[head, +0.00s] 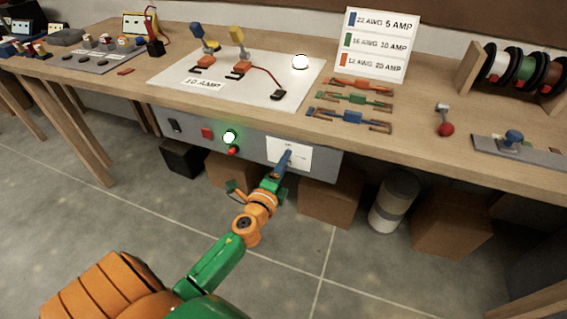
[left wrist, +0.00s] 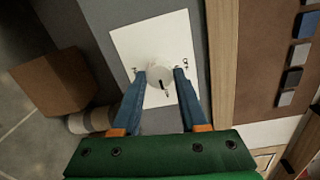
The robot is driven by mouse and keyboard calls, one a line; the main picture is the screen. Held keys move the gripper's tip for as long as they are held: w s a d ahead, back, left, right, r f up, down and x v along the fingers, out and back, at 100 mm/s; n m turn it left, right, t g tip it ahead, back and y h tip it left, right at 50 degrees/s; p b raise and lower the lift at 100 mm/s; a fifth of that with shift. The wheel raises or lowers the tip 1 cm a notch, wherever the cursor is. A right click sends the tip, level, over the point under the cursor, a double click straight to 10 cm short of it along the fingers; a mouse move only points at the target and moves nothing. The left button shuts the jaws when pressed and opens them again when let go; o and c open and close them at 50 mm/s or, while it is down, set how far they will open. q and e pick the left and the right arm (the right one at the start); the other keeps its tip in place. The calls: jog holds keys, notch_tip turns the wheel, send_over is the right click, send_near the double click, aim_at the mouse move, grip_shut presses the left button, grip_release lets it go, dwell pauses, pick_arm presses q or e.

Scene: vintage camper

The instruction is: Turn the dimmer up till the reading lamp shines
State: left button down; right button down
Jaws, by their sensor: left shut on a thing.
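The dimmer is a round pale knob (left wrist: 160,79) on a white plate (left wrist: 125,42) on the grey front panel under the bench. A dark mark on the knob points down and slightly right in the left wrist view. My left gripper (left wrist: 160,72) is shut on the knob, one blue finger on each side. In the head view my left gripper (head: 286,158) reaches the white plate (head: 303,153) and hides the knob. My right gripper is not in view.
On the panel are a black switch (head: 175,125), a red square (head: 207,133) and a lit green lamp (head: 229,137). The bench (head: 420,107) carries wires, an amp chart (head: 379,44) and wire spools (head: 525,68). Boxes (head: 331,203) and a canister (head: 394,203) stand below.

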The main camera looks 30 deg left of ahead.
pick_arm(q)
jog(key=shift+f, duration=0.1)
dwell(0.4)
jog(key=shift+c, duration=2.2)
grip_release()
jog(key=shift+s, duration=0.1)
jog(key=v, duration=0.7)
jog(key=shift+b, duration=0.35)
